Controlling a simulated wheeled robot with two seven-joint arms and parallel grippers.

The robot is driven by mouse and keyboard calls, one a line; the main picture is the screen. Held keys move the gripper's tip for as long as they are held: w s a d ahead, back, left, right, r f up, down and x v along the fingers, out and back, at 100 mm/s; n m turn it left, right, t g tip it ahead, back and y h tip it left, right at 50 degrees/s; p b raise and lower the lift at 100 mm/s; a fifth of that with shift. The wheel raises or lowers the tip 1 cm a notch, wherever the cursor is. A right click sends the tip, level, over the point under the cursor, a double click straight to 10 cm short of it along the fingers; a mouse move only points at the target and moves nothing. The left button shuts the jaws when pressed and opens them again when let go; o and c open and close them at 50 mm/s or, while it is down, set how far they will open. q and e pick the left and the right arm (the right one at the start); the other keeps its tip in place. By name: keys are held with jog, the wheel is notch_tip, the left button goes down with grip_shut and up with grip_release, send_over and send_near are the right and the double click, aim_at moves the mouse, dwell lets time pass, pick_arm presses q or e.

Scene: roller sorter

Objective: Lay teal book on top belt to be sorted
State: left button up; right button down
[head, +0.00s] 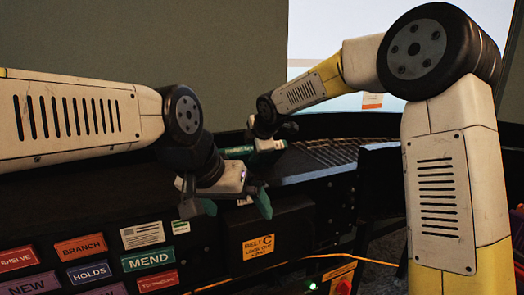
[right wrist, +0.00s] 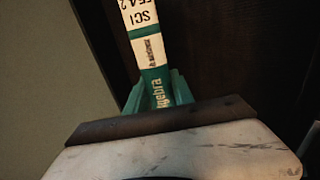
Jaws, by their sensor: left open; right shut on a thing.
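The teal book (head: 238,152) is small in the head view, at the far side of the dark machine. In the right wrist view its teal and white spine (right wrist: 157,80) shows "algebra" and a "SCI" label. My right gripper (right wrist: 156,92) is shut on the book, with a green finger on each side of the spine. In the head view the right gripper's fingers are hard to make out. My left gripper (head: 234,207) is open and empty, nearer the front, above the sign panel. The top belt (head: 310,166) is a dark surface; whether the book touches it cannot be told.
Rollers (head: 335,152) run to the right of the book. A front panel carries several coloured signs, among them a green "MEND" sign (head: 148,259). A yellow warning label (head: 258,246) is on a dark box below the left gripper. A cable (head: 350,258) runs at lower right.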

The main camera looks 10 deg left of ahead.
jog(key=c, duration=1)
grip_release()
jog(key=shift+r, duration=0.1)
jog(key=shift+v, duration=4.45)
jog(key=shift+s+d, duration=0.1)
jog(key=s+d+m+h, duration=0.1)
jog(key=s+d+m, duration=0.4)
jog(key=d, duration=0.4)
jog(key=s+d+m+h, duration=0.2)
jog(key=s+d+m, duration=0.35)
jog(key=d, duration=0.35)
jog(key=s+d+f+m, duration=0.2)
jog(key=s+d+m, duration=0.1)
jog(key=s+m, duration=0.1)
jog(key=s+d+f+m, duration=0.2)
jog(key=s+d+m, duration=0.2)
jog(key=s, duration=0.3)
jog(key=s+d+f+m+g, duration=0.1)
jog(key=s+d+f+m, duration=0.1)
jog(key=s+d+m, duration=0.2)
jog(key=shift+s+m, duration=0.85)
